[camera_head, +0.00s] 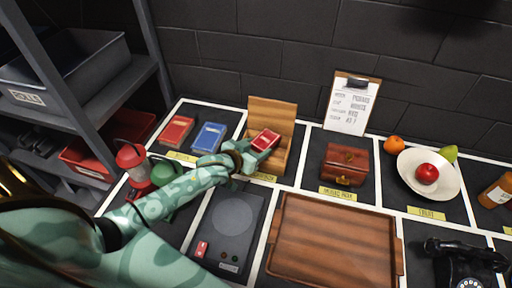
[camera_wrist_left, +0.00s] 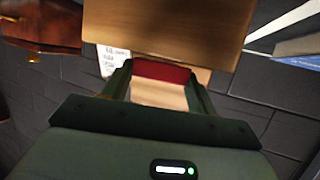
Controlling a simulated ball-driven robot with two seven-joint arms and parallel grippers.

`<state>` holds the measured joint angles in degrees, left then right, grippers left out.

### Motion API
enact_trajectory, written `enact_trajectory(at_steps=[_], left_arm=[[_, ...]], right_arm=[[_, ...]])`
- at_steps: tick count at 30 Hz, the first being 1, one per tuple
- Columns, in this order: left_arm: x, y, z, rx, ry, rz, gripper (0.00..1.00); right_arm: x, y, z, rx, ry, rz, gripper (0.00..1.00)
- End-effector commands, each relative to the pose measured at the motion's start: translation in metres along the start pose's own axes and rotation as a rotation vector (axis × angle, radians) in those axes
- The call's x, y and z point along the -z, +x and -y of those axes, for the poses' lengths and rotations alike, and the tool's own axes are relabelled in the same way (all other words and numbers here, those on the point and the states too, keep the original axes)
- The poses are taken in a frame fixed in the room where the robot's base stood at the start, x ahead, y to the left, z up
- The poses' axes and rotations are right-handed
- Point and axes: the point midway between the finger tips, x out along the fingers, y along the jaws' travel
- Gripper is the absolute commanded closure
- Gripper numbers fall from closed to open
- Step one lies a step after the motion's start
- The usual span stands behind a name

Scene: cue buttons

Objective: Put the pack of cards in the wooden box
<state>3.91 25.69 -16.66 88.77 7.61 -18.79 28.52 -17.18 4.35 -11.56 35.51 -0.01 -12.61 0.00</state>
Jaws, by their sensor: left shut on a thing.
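A red pack of cards (camera_head: 265,140) is held in my left gripper (camera_head: 255,146), whose jaws are shut on it. The pack is in front of the wooden box (camera_head: 271,112), which stands with its lid raised against the back. In the head view the pack overlaps the box opening; I cannot tell whether it is inside or above it. In the left wrist view the red pack (camera_wrist_left: 162,71) shows between the fingers, with the pale wood of the box (camera_wrist_left: 168,28) beyond. The box's inside is largely hidden by the gripper and pack. My right gripper is not in view.
Another red pack (camera_head: 175,130) and a blue pack (camera_head: 210,137) lie left of the box. A dark wooden chest (camera_head: 344,164) stands to its right. A wooden tray (camera_head: 336,238) and a grey scale-like device (camera_head: 231,222) lie in front. A clipboard (camera_head: 350,104) leans on the wall.

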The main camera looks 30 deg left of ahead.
Motion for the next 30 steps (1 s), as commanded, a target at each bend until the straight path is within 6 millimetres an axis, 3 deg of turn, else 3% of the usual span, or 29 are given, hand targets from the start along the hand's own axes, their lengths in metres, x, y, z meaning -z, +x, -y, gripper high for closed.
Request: enact_trajectory(at_steps=[4, 5, 6, 7, 14, 18, 30], left_arm=[[-0.005, 0.002, 0.0, 0.0, 0.0, 0.0, 0.66], [-0.004, 0.002, 0.0, 0.0, 0.0, 0.0, 0.34], [-0.004, 0.002, 0.0, 0.0, 0.0, 0.0, 0.23], [-0.004, 0.002, 0.0, 0.0, 0.0, 0.0, 0.2], [-0.004, 0.002, 0.0, 0.0, 0.0, 0.0, 0.2], [0.006, -0.002, 0.0, -0.001, 0.0, -0.002, 0.2], [0.005, -0.092, 0.0, -0.001, -0.001, 0.001, 0.2]], right_arm=[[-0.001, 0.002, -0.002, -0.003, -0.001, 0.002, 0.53], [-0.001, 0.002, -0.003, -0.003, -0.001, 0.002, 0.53], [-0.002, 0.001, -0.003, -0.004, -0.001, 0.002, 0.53], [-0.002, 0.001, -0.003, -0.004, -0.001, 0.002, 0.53], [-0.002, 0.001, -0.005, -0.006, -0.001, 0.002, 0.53], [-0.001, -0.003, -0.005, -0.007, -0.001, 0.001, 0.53], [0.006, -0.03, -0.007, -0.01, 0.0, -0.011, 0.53]])
